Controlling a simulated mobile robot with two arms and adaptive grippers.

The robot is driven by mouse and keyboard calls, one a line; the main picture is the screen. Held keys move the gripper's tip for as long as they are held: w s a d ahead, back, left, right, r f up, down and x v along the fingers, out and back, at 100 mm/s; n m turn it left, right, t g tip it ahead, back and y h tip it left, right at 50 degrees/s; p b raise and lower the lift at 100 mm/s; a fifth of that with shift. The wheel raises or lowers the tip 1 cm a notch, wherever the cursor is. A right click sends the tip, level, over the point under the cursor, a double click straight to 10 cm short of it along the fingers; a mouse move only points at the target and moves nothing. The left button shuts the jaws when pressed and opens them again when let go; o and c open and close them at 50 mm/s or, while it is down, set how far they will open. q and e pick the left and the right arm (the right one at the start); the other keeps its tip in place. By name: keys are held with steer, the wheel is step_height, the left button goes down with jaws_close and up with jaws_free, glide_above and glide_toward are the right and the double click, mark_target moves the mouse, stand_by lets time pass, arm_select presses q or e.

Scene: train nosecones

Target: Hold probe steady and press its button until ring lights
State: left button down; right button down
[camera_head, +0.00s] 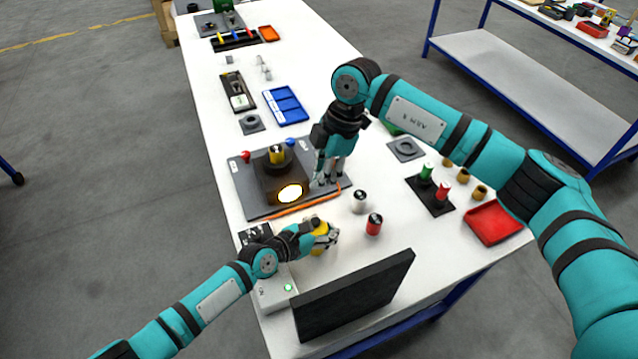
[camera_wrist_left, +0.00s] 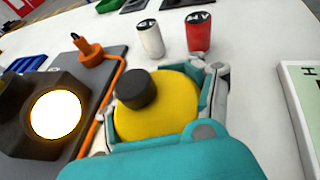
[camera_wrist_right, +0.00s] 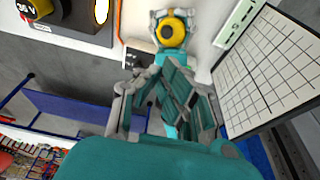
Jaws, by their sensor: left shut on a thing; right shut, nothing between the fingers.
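My left gripper (camera_head: 322,236) is shut on a round yellow body (camera_wrist_left: 160,108) with a black knob (camera_wrist_left: 136,90), just above the table; this looks like the probe with its button. It also shows in the right wrist view (camera_wrist_right: 172,32). The knob is uncovered. My right gripper (camera_head: 328,180) is shut and empty, pointing down, apart from the yellow body. A dark block (camera_head: 262,183) on a grey board has a brightly glowing round face (camera_head: 290,193) with an orange rim. An orange piece with a black tip (camera_wrist_left: 90,50) stands at the board's edge, by an orange cable.
A white can (camera_head: 359,201) and a red can (camera_head: 374,224) stand right of my left gripper. A black-backed panel (camera_head: 352,297) stands at the table's front, beside a white box (camera_head: 274,291) with a green light. A red tray (camera_head: 494,222) lies at the right.

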mark_target(313, 221)
steer(key=x, duration=1.1)
steer(key=shift+w+d+f, duration=0.1)
steer(key=shift+d+f, duration=0.05)
steer(key=shift+d, duration=0.25)
steer(key=shift+f, duration=0.5)
steer(key=shift+f, duration=0.8)
arm_select(q)
steer(key=shift+s+d+r, duration=0.1)
steer(key=shift+s+d, duration=0.05)
arm_select(e)
steer(key=shift+d+f, duration=0.2)
steer(key=shift+f, duration=0.15)
steer(key=shift+r, duration=0.4)
arm_select(q)
steer(key=shift+w+a, duration=0.2)
arm_select(e)
steer(key=v, duration=0.8)
steer(key=shift+a, duration=0.3)
